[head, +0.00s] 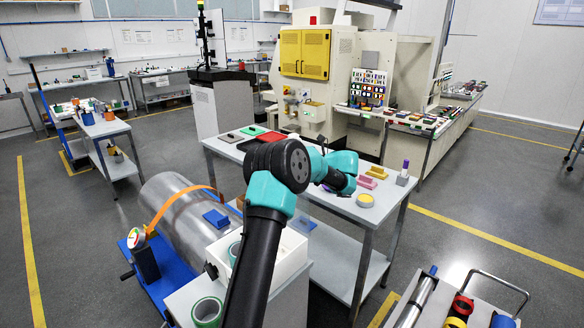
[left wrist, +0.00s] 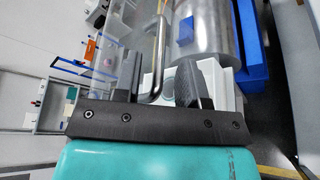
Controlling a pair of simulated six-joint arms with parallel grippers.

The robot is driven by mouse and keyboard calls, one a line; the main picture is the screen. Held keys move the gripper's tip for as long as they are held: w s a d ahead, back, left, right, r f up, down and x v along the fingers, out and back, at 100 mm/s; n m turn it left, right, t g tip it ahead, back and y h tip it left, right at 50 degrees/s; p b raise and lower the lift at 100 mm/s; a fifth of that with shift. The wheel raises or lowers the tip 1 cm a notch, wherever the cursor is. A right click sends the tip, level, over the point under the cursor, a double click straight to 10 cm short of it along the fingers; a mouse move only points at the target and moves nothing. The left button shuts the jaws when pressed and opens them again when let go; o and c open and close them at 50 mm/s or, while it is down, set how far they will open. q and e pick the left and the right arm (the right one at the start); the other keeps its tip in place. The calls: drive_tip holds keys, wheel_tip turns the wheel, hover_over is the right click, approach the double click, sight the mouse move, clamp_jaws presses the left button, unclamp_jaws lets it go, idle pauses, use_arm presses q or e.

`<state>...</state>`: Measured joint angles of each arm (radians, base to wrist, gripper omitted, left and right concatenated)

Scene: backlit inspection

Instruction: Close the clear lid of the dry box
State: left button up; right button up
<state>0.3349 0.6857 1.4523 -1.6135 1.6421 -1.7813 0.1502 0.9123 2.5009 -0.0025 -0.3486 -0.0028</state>
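The dry box (head: 292,263) is a white open-topped box in the lower middle of the head view, partly behind my arm. A green roll (head: 233,254) sits inside it. The white box also shows in the left wrist view (left wrist: 232,98). The clear lid (left wrist: 122,48) seems to stand raised there; its outline is faint. A bent metal handle (left wrist: 160,42) shows between the two dark fingers of my left gripper (left wrist: 165,85). The fingers are apart, with gaps beside the handle; contact cannot be told. My right gripper is in neither view.
A large metal cylinder (head: 178,205) with a blue block (head: 216,218) lies left of the box on a blue base. A grey table (head: 335,208) with small items stands behind. A cart (head: 480,309) with rolls is at lower right. Another green roll (head: 207,312) is in front of the box.

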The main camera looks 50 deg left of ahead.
use_arm(q)
drive_tip(key=shift+x, duration=1.25)
drive_tip(key=shift+c, duration=0.4)
clamp_jaws()
